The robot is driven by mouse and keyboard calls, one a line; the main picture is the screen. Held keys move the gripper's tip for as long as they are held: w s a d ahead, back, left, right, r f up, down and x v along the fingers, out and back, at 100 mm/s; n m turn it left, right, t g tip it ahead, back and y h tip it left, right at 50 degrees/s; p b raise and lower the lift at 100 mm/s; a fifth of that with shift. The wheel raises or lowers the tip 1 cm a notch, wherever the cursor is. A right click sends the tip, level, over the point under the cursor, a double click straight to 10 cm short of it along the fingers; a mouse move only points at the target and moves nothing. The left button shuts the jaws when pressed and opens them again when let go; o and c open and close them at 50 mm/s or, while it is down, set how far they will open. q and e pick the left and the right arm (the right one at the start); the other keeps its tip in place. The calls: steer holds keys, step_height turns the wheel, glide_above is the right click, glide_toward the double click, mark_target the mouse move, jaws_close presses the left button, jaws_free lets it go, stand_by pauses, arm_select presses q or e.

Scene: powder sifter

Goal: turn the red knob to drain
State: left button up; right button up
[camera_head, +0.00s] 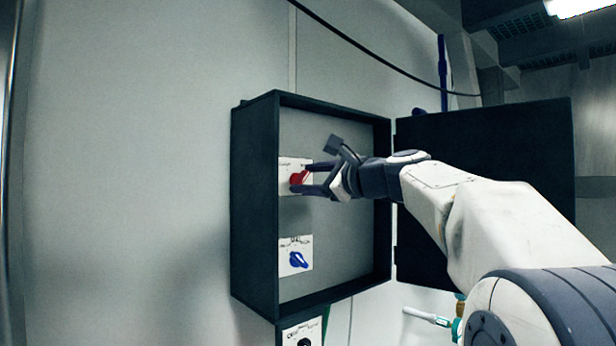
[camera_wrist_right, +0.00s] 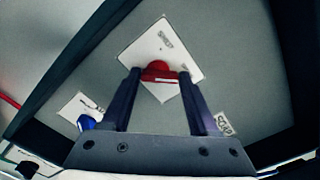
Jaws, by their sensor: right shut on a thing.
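The red knob (camera_head: 298,178) sits on a white label plate (camera_head: 284,164) in the upper part of an open dark control box (camera_head: 255,200). My right gripper (camera_head: 305,178) reaches in from the right with its two fingers around the knob, one above and one below. In the right wrist view the red knob (camera_wrist_right: 158,72) lies between the fingertips of the right gripper (camera_wrist_right: 160,85), which are shut on it. Part of the knob's lettering is too small to read. My left gripper is not in view.
A blue knob (camera_head: 298,259) on its own white plate sits below in the same box and also shows in the right wrist view (camera_wrist_right: 86,122). The box door (camera_head: 490,150) stands open to the right, behind my arm. A black knob (camera_head: 304,341) is below the box.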

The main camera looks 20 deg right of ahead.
steer(key=shift+f+m, duration=0.15)
steer(key=shift+m, duration=0.15)
steer(key=o, duration=1.4)
steer(key=shift+s+d+b, duration=0.25)
steer(key=shift+s+b, duration=0.1)
steer(key=shift+s, duration=0.1)
steer(key=b+v, duration=0.4)
steer(key=v, duration=0.5)
steer(key=shift+s, duration=0.25)
